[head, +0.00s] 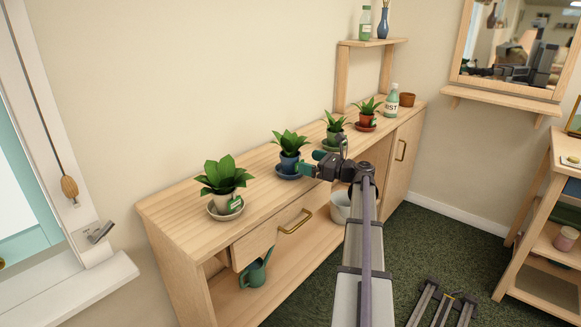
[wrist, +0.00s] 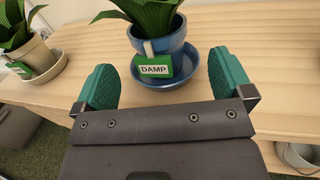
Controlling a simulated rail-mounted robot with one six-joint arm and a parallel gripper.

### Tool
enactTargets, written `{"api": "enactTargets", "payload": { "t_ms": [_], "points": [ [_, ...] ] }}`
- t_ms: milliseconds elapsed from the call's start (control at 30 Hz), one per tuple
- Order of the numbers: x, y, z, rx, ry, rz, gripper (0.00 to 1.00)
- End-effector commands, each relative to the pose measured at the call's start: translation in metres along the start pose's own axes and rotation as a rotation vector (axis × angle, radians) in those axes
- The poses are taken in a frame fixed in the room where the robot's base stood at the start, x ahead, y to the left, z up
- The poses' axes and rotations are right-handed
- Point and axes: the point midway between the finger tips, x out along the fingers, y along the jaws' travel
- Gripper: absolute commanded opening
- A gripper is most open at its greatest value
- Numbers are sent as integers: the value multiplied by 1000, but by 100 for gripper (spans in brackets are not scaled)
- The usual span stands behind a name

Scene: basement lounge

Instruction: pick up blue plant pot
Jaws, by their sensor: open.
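The blue plant pot (head: 289,159) holds a leafy green plant and stands on a blue saucer (head: 287,173) on the wooden sideboard. In the wrist view the blue pot (wrist: 160,40) stands upright in its saucer (wrist: 185,75), with a green and white tag reading DAMP (wrist: 154,69) at its front. My gripper (head: 316,163) is at the sideboard's front edge, just right of the blue pot. In the wrist view its two green fingertips (wrist: 160,88) are spread apart and empty, in front of the pot and to either side of the saucer. The plant's top is cut off there.
A cream pot (head: 222,200) stands to the left on the sideboard (head: 185,214). A plant (head: 335,121) in a green pot, an orange pot (head: 365,118) and a MIST bottle (head: 392,101) stand to the right. A drawer with a brass handle (head: 295,221) is below.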

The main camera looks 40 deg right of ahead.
Motion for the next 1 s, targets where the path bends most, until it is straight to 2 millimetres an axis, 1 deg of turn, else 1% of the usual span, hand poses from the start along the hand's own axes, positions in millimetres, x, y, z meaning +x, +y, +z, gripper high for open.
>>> {"api": "enactTargets", "payload": {
  "t_ms": [33, 167, 233, 367, 400, 500, 700, 1000],
  "points": [
    [7, 0, 0, 0, 0, 0, 98],
    [10, 0, 0, -1, 1, -1, 98],
    [16, 1, -1, -1, 1, 1, 98],
    [39, 2, -2, -1, 1, 2, 98],
    [48, 2, -1, -2, 1, 3, 98],
    [60, 2, -1, -2, 1, 1, 98],
    [62, 3, -1, -2, 1, 1, 98],
    [61, 3, -1, -2, 1, 1, 69]
  ]
}}
